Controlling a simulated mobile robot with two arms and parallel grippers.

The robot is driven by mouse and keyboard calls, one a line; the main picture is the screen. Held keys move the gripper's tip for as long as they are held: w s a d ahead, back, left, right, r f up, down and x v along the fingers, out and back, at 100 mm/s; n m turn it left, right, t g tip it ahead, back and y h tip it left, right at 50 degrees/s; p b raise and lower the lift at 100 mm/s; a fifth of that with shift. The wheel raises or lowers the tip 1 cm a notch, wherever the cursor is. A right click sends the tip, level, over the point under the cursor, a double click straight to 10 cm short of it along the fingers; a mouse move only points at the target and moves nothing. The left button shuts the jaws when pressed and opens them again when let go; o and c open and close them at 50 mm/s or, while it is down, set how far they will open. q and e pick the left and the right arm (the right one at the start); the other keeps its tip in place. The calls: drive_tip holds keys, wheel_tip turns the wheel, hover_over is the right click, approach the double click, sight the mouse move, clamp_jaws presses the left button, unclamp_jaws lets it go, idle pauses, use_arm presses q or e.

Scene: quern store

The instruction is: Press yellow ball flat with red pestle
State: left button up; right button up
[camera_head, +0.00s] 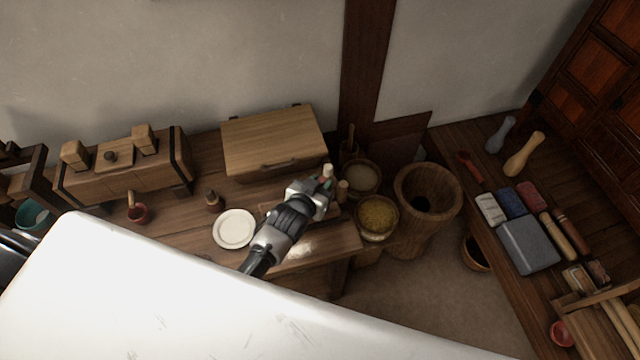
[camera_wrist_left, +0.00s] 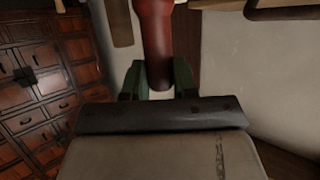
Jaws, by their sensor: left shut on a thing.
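My left gripper (camera_head: 323,186) reaches over the right part of the wooden table. In the head view the gripper hides most of the pestle. A low wooden board or tray (camera_head: 333,216) lies under the gripper, mostly covered by it. I cannot make out the yellow ball in either view; the gripper and arm may hide it. My right gripper is not in view.
A white plate (camera_head: 235,229) lies left of the arm. A wooden box (camera_head: 272,140) stands behind. Right of the table are a basket of yellow grain (camera_head: 377,216) and a large wooden mortar (camera_head: 428,197). A side bench (camera_head: 452,143) holds blocks and tools.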

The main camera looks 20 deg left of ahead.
use_arm(q)
drive_tip(key=shift+r+p, duration=2.55)
drive_tip(key=shift+r, duration=0.35)
drive_tip(key=shift+f, duration=0.1)
